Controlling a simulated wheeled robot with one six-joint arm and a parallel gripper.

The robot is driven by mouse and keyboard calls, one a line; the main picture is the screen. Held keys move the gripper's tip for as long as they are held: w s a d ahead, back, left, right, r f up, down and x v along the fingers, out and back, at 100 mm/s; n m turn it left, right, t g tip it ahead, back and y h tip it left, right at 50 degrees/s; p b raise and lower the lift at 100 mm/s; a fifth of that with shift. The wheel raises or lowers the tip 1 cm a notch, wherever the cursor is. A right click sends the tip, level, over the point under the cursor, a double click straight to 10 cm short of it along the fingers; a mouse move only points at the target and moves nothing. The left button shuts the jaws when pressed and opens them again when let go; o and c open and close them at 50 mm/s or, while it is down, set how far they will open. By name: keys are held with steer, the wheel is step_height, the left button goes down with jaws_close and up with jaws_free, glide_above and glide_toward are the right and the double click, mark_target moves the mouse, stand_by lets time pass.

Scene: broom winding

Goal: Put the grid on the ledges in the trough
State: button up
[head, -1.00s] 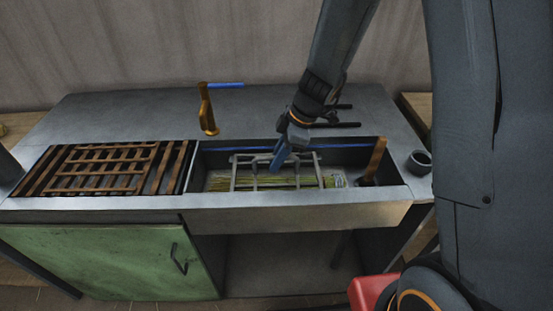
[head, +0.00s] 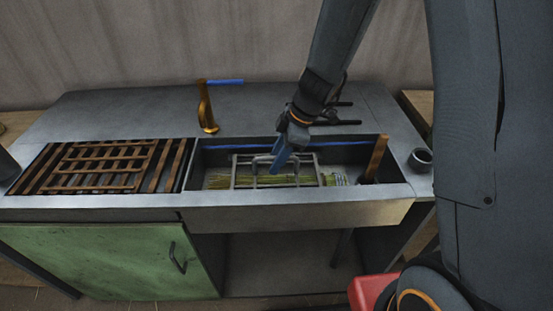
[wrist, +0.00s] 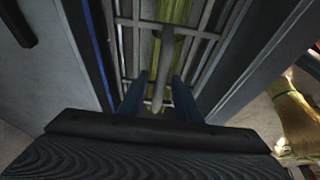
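The grid (head: 234,172), a grey metal frame of bars with a raised handle, sits within the trough (head: 360,207) above the yellow-green straw (head: 262,182). My gripper (head: 275,168) reaches down over it with blue fingers. In the wrist view, the grid's handle bar (wrist: 163,60) runs between the two fingers of my gripper (wrist: 160,85), with narrow gaps on both sides, so the fingers look open around it. The ledges are hard to make out, and I cannot tell whether the grid rests on them.
A brown wooden grate (head: 100,165) covers the left part of the bench. A wooden piece (head: 374,158) stands at the trough's right end. A dark cup (head: 420,160) is on the right edge. An orange-brown upright part with a blue bar (head: 206,110) stands behind the trough.

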steer(key=shift+o, duration=0.2)
steer(key=b+v, duration=0.1)
steer(key=v, duration=0.6)
steer(key=shift+d+r, duration=0.15)
steer(key=shift+r, duration=0.25)
step_height(320, 180, up, 7)
steer(key=p, duration=0.3)
steer(key=shift+p, duration=0.35)
steer(key=s+d+f+m+h, duration=0.2)
steer(key=s+d+m+h, duration=0.2)
steer(key=s+d+m, duration=0.8)
steer(key=s+m, duration=0.3)
steer(key=m, duration=0.2)
steer(key=shift+f+m+h, duration=0.3)
steer(key=shift+f, duration=0.05)
steer(key=shift+s+d, duration=0.1)
steer(key=shift+c, duration=0.4)
